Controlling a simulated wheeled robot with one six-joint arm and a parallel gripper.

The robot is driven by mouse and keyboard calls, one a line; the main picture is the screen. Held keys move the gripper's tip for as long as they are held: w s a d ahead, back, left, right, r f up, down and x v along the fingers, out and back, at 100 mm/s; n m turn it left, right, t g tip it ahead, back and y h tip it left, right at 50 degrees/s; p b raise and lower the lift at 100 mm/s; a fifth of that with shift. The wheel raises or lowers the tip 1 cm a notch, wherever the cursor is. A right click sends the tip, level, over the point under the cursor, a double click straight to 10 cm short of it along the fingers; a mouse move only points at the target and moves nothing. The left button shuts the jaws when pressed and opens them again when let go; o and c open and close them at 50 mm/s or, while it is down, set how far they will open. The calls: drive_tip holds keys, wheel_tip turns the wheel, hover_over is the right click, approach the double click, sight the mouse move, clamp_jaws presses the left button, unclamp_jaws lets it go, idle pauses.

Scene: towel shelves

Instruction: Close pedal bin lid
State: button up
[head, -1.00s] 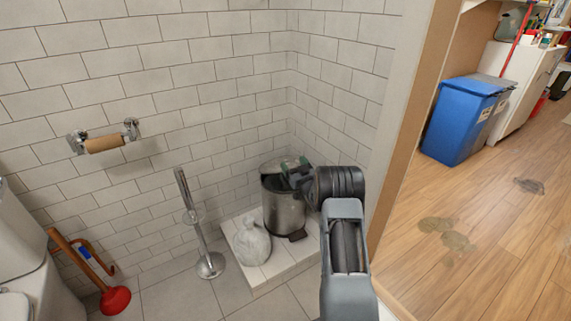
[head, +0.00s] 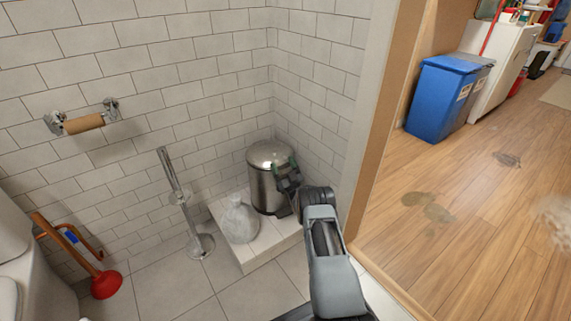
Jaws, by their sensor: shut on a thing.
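The pedal bin (head: 264,192) is a brushed-metal cylinder on the white tiled step in the corner. Its domed lid (head: 268,153) lies flat on top, with no gap visible at the rim from here. The dark pedal (head: 283,211) shows at the bin's base, below my gripper.
A toilet brush stand (head: 184,208) and a red plunger (head: 105,284) are farther left. Tiled walls close in behind. A wooden door frame (head: 375,130) rises to the right.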

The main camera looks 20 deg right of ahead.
drive_tip(key=shift+r, duration=0.1)
drive_tip(key=o, duration=1.2)
drive_tip(key=p+v, duration=0.3)
drive_tip(key=v, duration=1.1)
drive_tip(key=shift+p, duration=0.35)
drive_tip(key=shift+w, duration=0.1)
